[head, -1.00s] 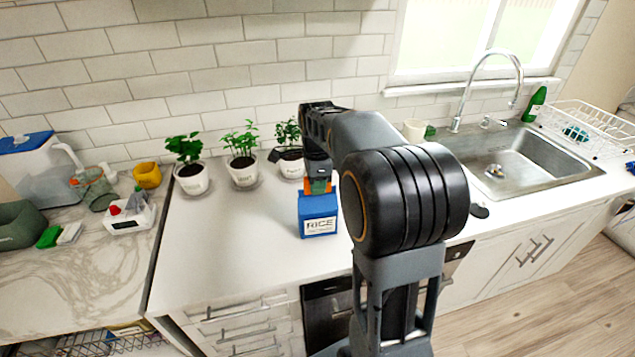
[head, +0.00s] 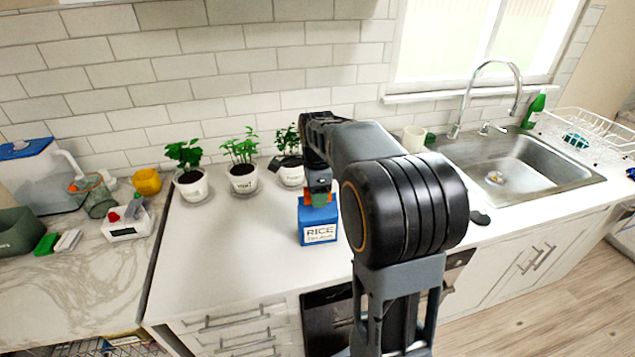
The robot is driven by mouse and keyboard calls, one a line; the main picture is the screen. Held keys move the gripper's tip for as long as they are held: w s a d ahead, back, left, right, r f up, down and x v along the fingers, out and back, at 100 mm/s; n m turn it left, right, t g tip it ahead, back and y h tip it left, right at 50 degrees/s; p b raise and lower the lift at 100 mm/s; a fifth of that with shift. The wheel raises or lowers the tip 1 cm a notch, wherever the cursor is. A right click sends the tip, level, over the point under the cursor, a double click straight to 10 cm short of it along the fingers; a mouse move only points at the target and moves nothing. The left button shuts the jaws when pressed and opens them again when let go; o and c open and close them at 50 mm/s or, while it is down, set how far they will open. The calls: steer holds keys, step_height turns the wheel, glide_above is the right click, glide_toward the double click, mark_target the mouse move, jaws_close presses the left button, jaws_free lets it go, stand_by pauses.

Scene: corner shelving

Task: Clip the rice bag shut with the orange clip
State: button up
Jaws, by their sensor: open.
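The rice bag (head: 318,228) is a blue bag with a white RICE label. It stands upright on the white counter in the head view. The orange clip (head: 320,198) shows as a small orange patch with some green beside it, at the top edge of the bag. My gripper (head: 319,189) points down right above the bag's top, at the clip. Its jaws are open, but the fingertips are small and partly hidden here. I cannot tell whether the clip grips the bag's top.
Potted plants (head: 243,179) stand close behind and left of the bag. A sink (head: 545,165) with a faucet lies to the right. A marble counter (head: 95,275) with a green bin and small items is at the left. The white counter left of the bag is clear.

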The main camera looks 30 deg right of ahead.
step_height(320, 180, up, 14)
steer(key=shift+f, duration=0.15)
stand_by(0.3)
stand_by(0.4)
steer(key=f+n, duration=0.1)
steer(key=n, duration=0.1)
steer(key=f+n, duration=0.1)
steer(key=n, duration=0.1)
steer(key=w+f+n, duration=0.1)
steer(key=n, duration=0.1)
steer(key=shift+d+f+t, duration=0.1)
steer(key=shift+f+t, duration=0.2)
steer(key=shift+t, duration=0.1)
steer(key=s+a+f+n+t, duration=0.1)
steer(key=s+a+f+n, duration=0.3)
steer(key=s+n, duration=0.3)
steer(key=s+a+f+n+t, duration=0.2)
steer(key=s+a+f+n, duration=0.3)
steer(key=s+n, duration=0.3)
steer(key=shift+s+a+f, duration=0.25)
steer(key=shift+s+f, duration=0.2)
steer(key=shift+s, duration=0.6)
